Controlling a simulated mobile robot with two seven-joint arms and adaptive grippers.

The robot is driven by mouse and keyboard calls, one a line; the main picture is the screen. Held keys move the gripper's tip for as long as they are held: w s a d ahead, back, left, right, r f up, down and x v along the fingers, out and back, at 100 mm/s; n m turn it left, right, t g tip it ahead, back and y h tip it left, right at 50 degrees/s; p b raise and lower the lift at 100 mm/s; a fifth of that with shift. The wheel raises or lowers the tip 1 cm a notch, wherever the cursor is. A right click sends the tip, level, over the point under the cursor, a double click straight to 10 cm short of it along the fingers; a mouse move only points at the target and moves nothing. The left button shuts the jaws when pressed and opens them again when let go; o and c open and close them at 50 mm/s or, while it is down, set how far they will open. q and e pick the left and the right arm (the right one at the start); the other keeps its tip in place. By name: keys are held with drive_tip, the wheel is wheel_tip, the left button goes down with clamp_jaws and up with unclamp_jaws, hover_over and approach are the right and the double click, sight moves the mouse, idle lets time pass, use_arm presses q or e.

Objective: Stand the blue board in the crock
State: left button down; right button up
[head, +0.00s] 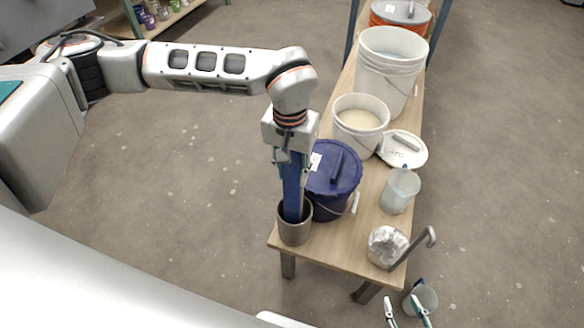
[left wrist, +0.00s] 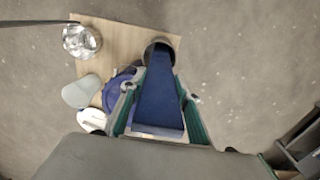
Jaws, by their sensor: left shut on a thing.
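My left gripper (head: 292,160) is shut on the blue board (head: 292,192) and holds it nearly upright. The board also fills the middle of the left wrist view (left wrist: 158,102). Its lower end reaches into the mouth of the grey-brown crock (head: 294,232), which stands at the table's near left corner. The crock's rim shows around the board's far end in the left wrist view (left wrist: 168,40). Whether the board touches the crock's bottom is hidden. My right gripper (head: 405,312) is at the bottom right of the head view, its teal fingers apart, beside the table.
A blue lidded bucket (head: 330,188) stands close to the crock and board.

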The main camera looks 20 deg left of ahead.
use_arm(q)
drive_tip(key=c, duration=1.4)
unclamp_jaws()
drive_tip(key=shift+c, duration=0.3)
